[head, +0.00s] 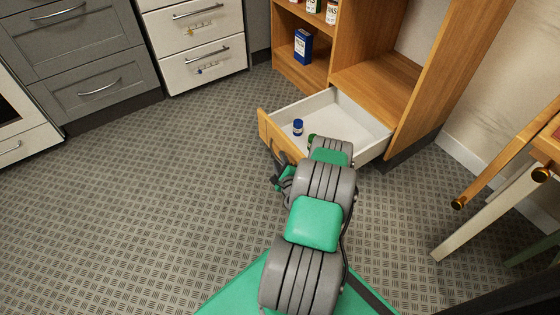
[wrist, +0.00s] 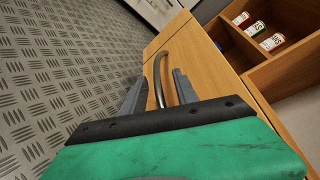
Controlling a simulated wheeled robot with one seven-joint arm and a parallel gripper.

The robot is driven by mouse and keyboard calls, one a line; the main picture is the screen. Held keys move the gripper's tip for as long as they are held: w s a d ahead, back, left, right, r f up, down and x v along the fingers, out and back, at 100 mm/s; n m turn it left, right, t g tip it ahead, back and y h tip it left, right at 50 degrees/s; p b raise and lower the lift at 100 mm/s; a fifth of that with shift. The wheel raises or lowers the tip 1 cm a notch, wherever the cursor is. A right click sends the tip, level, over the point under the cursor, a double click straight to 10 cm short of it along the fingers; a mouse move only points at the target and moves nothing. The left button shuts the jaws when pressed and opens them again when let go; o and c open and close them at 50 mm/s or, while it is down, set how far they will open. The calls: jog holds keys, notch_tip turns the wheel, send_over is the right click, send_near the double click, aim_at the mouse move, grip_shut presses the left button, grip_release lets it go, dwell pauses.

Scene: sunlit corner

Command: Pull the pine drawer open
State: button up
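The pine drawer (head: 266,132) stands pulled well out of the pine cabinet, and its white inside shows in the head view. In the wrist view its front (wrist: 195,55) carries a curved metal handle (wrist: 158,82). My gripper (head: 279,172) is at the drawer front, partly hidden by my arm. In the wrist view the two fingers of my gripper (wrist: 160,76) are apart, one on each side of the handle, with gaps visible between. Whether either finger touches the handle is unclear.
A small blue-capped jar (head: 298,127) stands inside the drawer. A blue box (head: 303,46) and several cans (head: 331,12) sit on the cabinet shelves. Grey and white kitchen drawers (head: 84,90) stand at upper left. A wooden-legged table (head: 490,212) is at right. The left floor is clear.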

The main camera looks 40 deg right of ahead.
jog(key=p+v, duration=0.2)
jog(key=v, duration=0.6)
jog(key=shift+p, duration=0.3)
jog(key=shift+w, duration=0.1)
